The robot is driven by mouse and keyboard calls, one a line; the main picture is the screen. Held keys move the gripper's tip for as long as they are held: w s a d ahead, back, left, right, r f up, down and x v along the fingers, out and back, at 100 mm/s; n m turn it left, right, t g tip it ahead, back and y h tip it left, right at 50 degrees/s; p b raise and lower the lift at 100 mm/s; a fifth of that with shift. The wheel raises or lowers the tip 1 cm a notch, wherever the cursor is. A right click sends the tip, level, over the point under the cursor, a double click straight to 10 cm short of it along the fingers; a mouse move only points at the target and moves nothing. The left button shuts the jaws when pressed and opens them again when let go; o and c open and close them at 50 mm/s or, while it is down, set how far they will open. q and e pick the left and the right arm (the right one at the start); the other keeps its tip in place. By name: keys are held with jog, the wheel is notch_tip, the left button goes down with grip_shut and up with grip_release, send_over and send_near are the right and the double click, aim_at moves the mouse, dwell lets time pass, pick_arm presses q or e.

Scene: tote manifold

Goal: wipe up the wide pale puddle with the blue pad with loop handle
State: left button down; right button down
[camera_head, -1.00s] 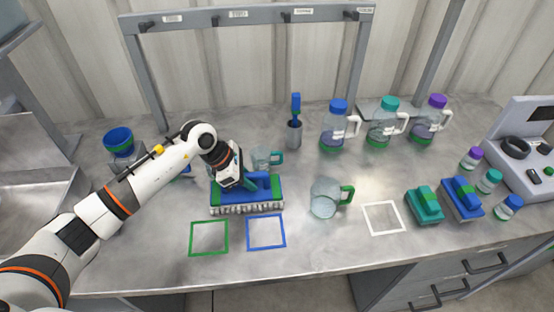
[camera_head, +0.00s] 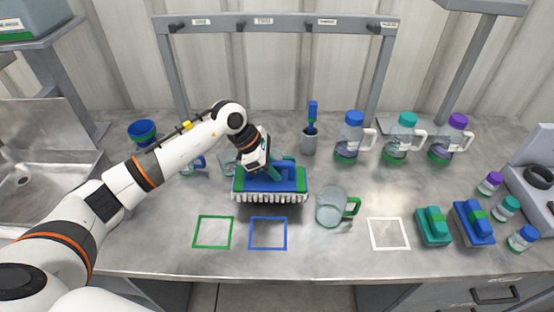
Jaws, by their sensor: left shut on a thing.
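My left gripper (camera_head: 266,170) is shut on the top handle of a wide blue block with green ends (camera_head: 299,187). This held block has a pale, bristly underside, and I cannot tell whether it touches the worktop. A smaller blue pad with a green-banded loop handle (camera_head: 474,224) rests at the right, beside a similar teal pad (camera_head: 434,227). No clear puddle outline shows; pale sheen on the grey metal top makes it hard to tell, and the held block and arm hide some of the surface. My right gripper is out of view.
A clear pitcher with green handle (camera_head: 330,207) stands just right of the held block. Green (camera_head: 198,233), blue (camera_head: 252,233) and white (camera_head: 372,234) square outlines mark the front. Jugs (camera_head: 350,138), a brush cup (camera_head: 309,142) and a rack (camera_head: 280,22) stand behind.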

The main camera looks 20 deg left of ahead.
pick_arm(q)
notch_tip(320, 180, up, 3)
jog(key=shift+w+f+p, duration=0.1)
jog(key=shift+f+p, duration=0.1)
jog(key=shift+p, duration=0.25)
jog(key=shift+r, duration=0.25)
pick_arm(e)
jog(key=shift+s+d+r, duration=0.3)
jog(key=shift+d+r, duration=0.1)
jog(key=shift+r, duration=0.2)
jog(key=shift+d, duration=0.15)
